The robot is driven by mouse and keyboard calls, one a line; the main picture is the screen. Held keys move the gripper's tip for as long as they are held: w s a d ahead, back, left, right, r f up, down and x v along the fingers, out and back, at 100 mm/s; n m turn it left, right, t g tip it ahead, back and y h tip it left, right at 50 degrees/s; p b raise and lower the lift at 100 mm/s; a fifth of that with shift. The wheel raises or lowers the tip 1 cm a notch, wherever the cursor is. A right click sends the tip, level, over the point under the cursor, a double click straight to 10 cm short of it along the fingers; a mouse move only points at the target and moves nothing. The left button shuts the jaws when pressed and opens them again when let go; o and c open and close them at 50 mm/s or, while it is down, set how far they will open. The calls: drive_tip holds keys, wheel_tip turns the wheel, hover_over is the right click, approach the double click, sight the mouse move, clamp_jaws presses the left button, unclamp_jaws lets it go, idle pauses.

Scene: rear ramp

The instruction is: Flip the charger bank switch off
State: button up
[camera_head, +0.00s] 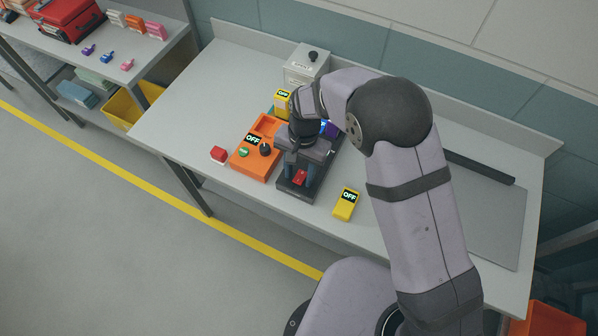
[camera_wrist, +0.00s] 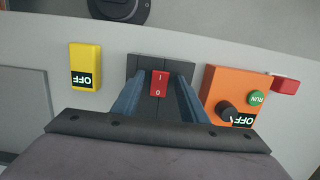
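The charger bank (camera_head: 295,190) is a dark grey box on the table with a red rocker switch (camera_head: 299,177) on its near end. In the wrist view the red switch (camera_wrist: 159,84) shows the marks I and 0 on the dark bank (camera_wrist: 146,62). Which side of the rocker is pressed I cannot tell. My gripper (camera_head: 302,169) is above the bank. In the wrist view its two blue fingers (camera_wrist: 160,92) stand apart, one on each side of the switch, with nothing held between them. My arm hides part of the bank's far end.
An orange box (camera_head: 262,170) with a black knob, green RUN button and OFF label stands left of the bank. A small red block (camera_head: 218,154) lies beside it. A yellow OFF unit (camera_head: 346,204) is at right, another (camera_head: 282,102) behind. A grey box (camera_head: 306,66) stands at the back.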

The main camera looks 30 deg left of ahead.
sight(301, 176)
idle(0.3)
wheel_tip(301, 176, up, 7)
drive_tip(key=b, duration=0.2)
drive_tip(key=shift+w+r+b, duration=0.15)
drive_tip(key=shift+w+b, duration=0.25)
drive_tip(key=shift+w, duration=0.05)
idle(0.3)
